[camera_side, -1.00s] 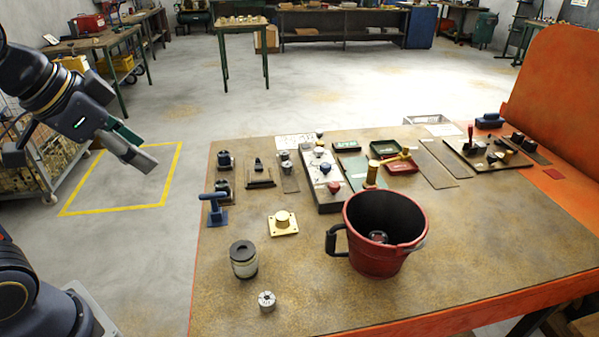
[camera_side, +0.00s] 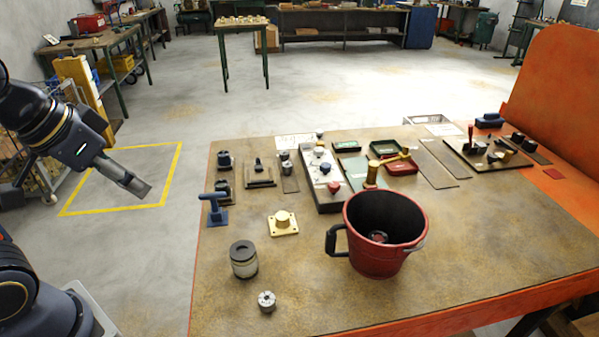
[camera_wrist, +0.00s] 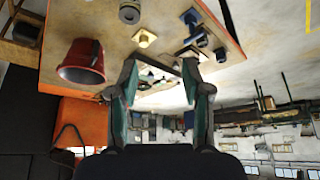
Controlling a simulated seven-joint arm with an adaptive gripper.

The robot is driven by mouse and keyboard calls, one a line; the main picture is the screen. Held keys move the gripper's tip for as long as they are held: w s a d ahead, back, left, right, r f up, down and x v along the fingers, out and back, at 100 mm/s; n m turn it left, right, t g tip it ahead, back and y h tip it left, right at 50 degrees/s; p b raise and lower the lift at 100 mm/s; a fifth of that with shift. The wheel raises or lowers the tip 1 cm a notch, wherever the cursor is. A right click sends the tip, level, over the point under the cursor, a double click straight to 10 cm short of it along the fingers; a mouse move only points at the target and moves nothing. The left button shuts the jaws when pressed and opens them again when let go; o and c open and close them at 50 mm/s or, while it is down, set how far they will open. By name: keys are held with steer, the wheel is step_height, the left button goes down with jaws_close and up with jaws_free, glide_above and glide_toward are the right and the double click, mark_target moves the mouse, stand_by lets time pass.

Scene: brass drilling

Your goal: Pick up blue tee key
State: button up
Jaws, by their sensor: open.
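The blue tee key (camera_side: 214,207) stands upright near the left edge of the workbench (camera_side: 300,283) in the side view, its crossbar on top and a blue block at its foot. In the wrist view a small blue shape (camera_wrist: 190,17) near the bench edge looks like the same key. My gripper (camera_side: 143,190) is left of the bench, over the floor, apart from the key and higher than the bench top. In the wrist view my gripper (camera_wrist: 158,75) has its two fingers spread with nothing between them.
A red bucket (camera_side: 380,263) with a black handle stands near the bench front. A brass flanged part (camera_side: 283,223), a dark-lidded jar (camera_side: 243,262) and a small metal chuck (camera_side: 266,301) are nearby. Several trays and fixtures fill the back.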

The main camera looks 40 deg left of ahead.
step_height(320, 180, up, 3)
steer(key=w+m, duration=0.2)
steer(key=m, duration=0.2)
steer(key=m+g, duration=0.5)
glide_above(213, 198)
step_height(213, 198, down, 8)
steer(key=shift+g, duration=0.3)
steer(key=f, duration=1.3)
steer(key=shift+w+a+f, duration=0.15)
steer(key=shift+w+a, duration=0.05)
steer(key=shift+a, duration=0.1)
step_height(213, 198, down, 6)
steer(key=shift+f, duration=0.25)
